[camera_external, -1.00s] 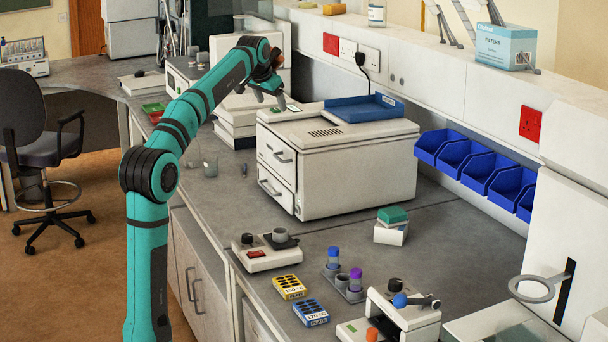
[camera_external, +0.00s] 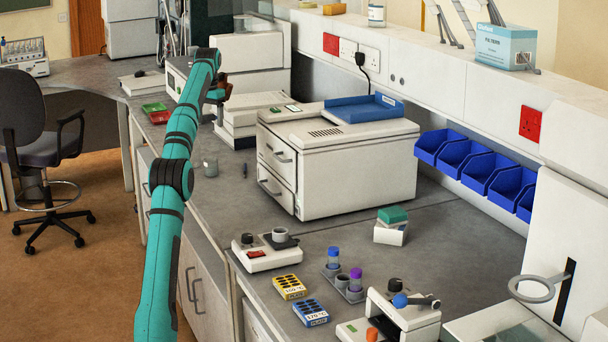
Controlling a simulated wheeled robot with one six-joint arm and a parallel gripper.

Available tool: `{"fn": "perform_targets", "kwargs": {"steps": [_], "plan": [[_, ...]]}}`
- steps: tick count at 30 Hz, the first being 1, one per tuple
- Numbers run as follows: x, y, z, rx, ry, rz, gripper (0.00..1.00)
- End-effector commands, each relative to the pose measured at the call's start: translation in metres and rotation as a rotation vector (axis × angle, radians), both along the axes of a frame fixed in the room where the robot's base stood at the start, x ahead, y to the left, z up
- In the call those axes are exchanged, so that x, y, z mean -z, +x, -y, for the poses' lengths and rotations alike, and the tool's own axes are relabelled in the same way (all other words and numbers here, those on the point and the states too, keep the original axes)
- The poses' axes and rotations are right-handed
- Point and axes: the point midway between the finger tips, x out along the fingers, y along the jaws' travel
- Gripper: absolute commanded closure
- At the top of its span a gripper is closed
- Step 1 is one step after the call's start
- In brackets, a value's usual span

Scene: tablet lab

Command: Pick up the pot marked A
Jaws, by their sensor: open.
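No letter A is legible on any pot. Another grey pot (camera_external: 280,234) sits on the small white device with a red switch. A third dark grey pot (camera_external: 342,281) stands by the blue-capped and purple-capped tubes. My gripper (camera_external: 219,118) points down near the white stacked device at the back. It is open, and nothing shows between its jaws. It is above and behind the first grey pot and apart from it. My arm partly hides the bench's left edge.
The white drawer unit (camera_external: 340,170) with a blue tray (camera_external: 363,108) on top fills the middle of the bench. Yellow (camera_external: 289,286) and blue (camera_external: 310,312) blocks lie in front. Bench around the first pot is mostly clear.

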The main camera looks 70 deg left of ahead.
Motion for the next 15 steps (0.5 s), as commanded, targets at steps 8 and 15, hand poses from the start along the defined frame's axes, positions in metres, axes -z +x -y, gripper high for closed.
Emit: {"fn": "perform_targets", "kwargs": {"steps": [8,15], "plan": [[0.015,-0.008,-0.008,-0.003,-0.022,-0.011,0.27],[0.047,-0.007,-0.008,-0.003,-0.022,-0.012,0.27]]}}
